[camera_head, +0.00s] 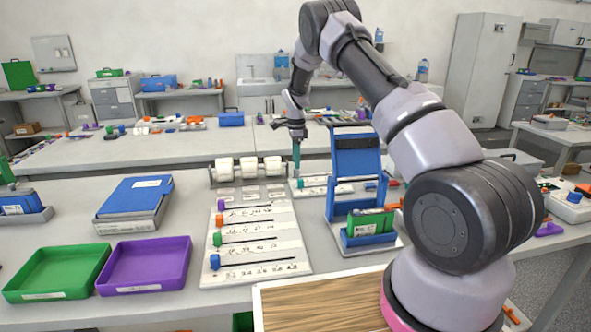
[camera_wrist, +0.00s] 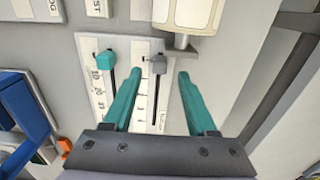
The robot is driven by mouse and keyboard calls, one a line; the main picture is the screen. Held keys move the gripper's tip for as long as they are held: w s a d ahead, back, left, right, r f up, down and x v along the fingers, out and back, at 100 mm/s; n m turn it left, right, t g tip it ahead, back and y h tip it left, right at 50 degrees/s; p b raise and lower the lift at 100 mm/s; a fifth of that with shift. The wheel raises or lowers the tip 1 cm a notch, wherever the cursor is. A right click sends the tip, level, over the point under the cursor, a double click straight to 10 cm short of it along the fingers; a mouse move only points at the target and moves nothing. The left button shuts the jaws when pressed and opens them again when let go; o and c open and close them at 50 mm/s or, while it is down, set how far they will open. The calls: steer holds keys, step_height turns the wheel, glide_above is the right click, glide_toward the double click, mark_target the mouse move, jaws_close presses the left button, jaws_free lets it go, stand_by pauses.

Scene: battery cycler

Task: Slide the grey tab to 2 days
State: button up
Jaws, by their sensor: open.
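The grey tab (camera_wrist: 157,63) sits near the upper end of its dark slot in the wrist view. The slot runs down the white scale panel (camera_wrist: 143,105) between my fingers; its labels are too small to read. My gripper (camera_wrist: 160,75) is open, with one teal finger on each side of the grey tab's slot. The tab lies between the fingertips and slightly beyond them; I see no contact. In the head view my gripper (camera_head: 296,156) points down over the far part of the table. I cannot make out the grey tab there.
A teal tab (camera_wrist: 106,58) on a neighbouring slot stands just left of my left finger. A cream block on a metal bracket (camera_wrist: 183,50) is close by my right finger. In the head view a blue stand (camera_head: 355,160) rises right of my gripper. A slider board (camera_head: 290,262) lies nearer.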

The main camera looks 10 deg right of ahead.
mark_target(296, 174)
step_height(296, 174, down, 4)
steer(key=shift+d+f, duration=0.1)
jaws_close()
stand_by(1.5)
